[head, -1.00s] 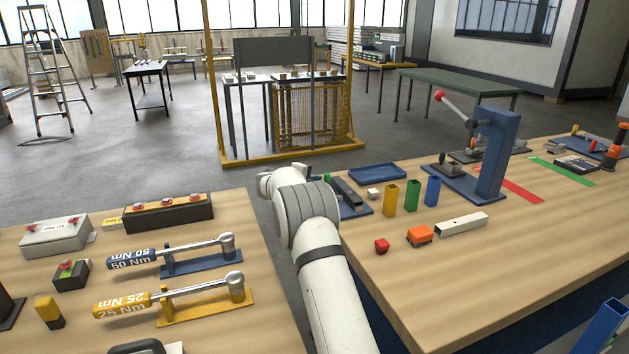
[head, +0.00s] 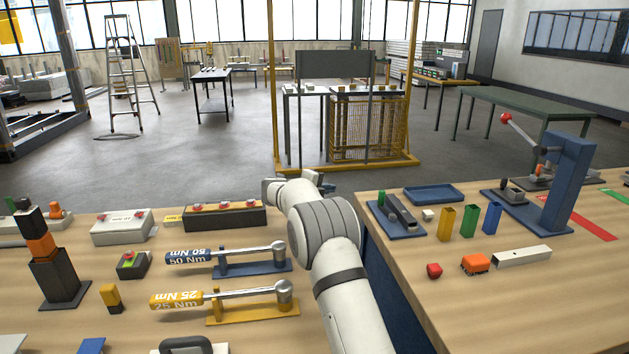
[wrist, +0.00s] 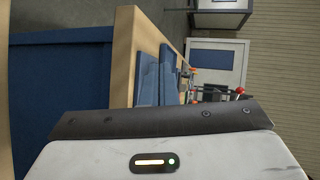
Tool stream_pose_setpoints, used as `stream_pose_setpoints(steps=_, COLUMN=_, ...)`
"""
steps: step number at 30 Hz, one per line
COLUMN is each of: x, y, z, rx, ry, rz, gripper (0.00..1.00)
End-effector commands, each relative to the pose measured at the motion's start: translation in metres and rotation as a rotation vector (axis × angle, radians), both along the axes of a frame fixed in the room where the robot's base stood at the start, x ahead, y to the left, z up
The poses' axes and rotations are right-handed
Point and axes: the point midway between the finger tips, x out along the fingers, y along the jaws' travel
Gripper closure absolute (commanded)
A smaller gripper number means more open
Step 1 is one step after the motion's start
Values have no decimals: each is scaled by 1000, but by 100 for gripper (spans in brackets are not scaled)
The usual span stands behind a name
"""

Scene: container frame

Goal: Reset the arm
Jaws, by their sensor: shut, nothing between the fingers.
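My white arm (head: 325,235) reaches forward between the two wooden benches in the head view. Its far end points away from me, and my gripper (head: 325,185) shows there only as a small dark piece, partly hidden behind the arm's joint. In the wrist view my gripper (wrist: 155,121) appears as a dark bar in front of a white housing with a small lit display. It is shut with nothing held, and it touches no object that I can see.
The left bench holds a blue torque wrench (head: 225,256) and a yellow torque wrench (head: 225,296). A gap separates the benches; open floor lies beyond.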

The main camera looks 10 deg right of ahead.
Motion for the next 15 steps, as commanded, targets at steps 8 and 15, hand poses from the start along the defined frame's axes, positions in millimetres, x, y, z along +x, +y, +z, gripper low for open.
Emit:
stream_pose_setpoints(steps=8, x=-4, y=21, z=105, rx=-170, ry=24, rz=417, gripper=100)
stream_pose_setpoints(steps=15, x=-55, y=64, z=159, rx=-359, ry=166, rz=855, gripper=100)
